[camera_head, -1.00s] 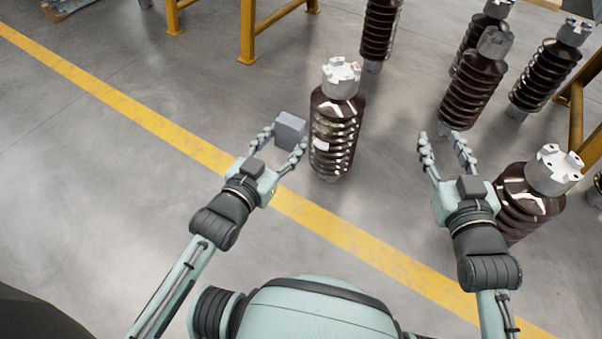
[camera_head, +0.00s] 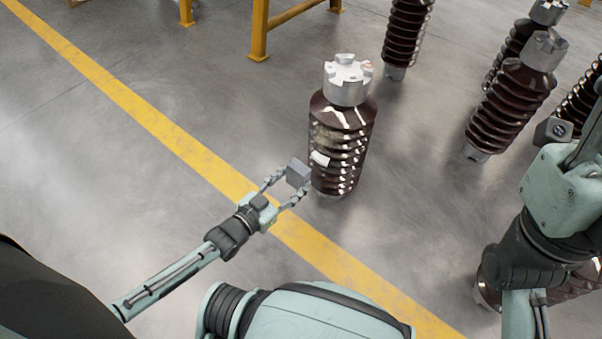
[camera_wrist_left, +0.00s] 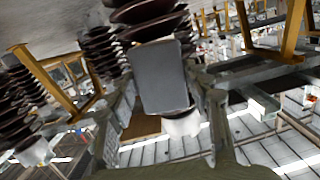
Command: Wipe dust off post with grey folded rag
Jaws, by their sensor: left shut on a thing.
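The post (camera_head: 345,115) is a dark brown ribbed insulator with a pale metal cap, upright on the floor in the middle of the head view. A dull greyish patch and a small white patch show on its left side. My left gripper (camera_head: 287,184) is shut on the grey folded rag (camera_head: 298,173), a small grey block, just left of the post's lower ribs. Contact with the post cannot be told. In the left wrist view the rag (camera_wrist_left: 160,78) hides part of the ribbed post (camera_wrist_left: 150,18) behind it. My right gripper (camera_head: 572,180) is large at the right edge, its fingertips not clearly visible.
Other brown insulators (camera_head: 512,100) stand to the right, and one (camera_head: 407,35) stands behind. A yellow metal frame (camera_head: 262,30) is at the back. A yellow line (camera_head: 150,118) crosses the grey floor, which is clear on the left.

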